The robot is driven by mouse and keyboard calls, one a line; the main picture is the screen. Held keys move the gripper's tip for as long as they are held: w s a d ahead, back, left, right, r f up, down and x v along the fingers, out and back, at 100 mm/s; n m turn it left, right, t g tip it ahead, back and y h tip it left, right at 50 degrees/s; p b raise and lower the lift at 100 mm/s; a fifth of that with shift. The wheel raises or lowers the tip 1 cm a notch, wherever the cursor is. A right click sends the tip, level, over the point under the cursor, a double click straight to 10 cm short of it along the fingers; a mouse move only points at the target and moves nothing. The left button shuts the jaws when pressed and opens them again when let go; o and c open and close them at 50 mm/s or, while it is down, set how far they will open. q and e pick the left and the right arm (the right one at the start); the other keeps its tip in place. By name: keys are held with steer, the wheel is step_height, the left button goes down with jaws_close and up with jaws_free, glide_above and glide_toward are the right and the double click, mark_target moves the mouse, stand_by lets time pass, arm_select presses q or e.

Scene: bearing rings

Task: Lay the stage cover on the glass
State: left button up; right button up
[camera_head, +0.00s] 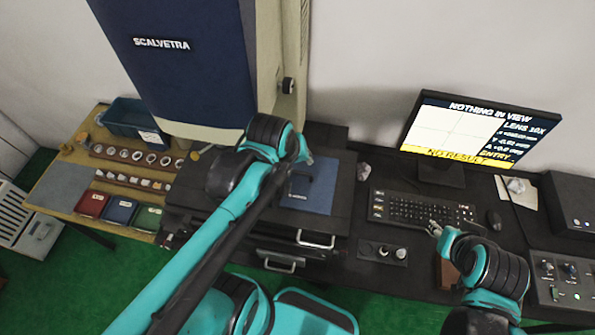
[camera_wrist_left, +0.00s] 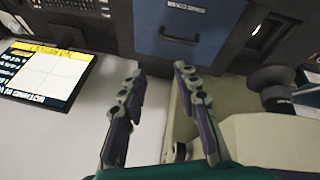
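The stage cover (camera_head: 318,196) is a flat blue plate with a dark handle. It lies on the dark stage below the tall blue and cream machine, partly hidden by my left wrist. In the left wrist view the cover (camera_wrist_left: 205,22) shows at the top, its handle towards me. My left gripper (camera_wrist_left: 157,72) is open, its two fingers apart with nothing between them, short of the cover. In the head view its fingers are mostly hidden behind the wrist. The glass cannot be made out. My right gripper (camera_head: 436,230) is in front of the keyboard; its opening is unclear.
The machine's column (camera_head: 180,60) stands close behind my left wrist. A monitor (camera_head: 470,135) reads "NOTHING IN VIEW". The keyboard (camera_head: 422,209) and a control box (camera_head: 565,275) are at right. A wooden table (camera_head: 60,185) at left holds rings, a teal bin (camera_head: 135,119) and coloured trays.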

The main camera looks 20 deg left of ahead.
arm_select(q)
steer(key=s+m, duration=0.1)
steer(key=m, duration=0.1)
steer(key=s+d+r+m+t, duration=0.1)
steer(key=m, duration=0.1)
steer(key=s+m, duration=0.2)
steer(key=shift+d+r+m+t, duration=0.15)
steer(key=shift+d+m+t, duration=0.25)
step_height(320, 180, down, 20)
steer(key=b, duration=2)
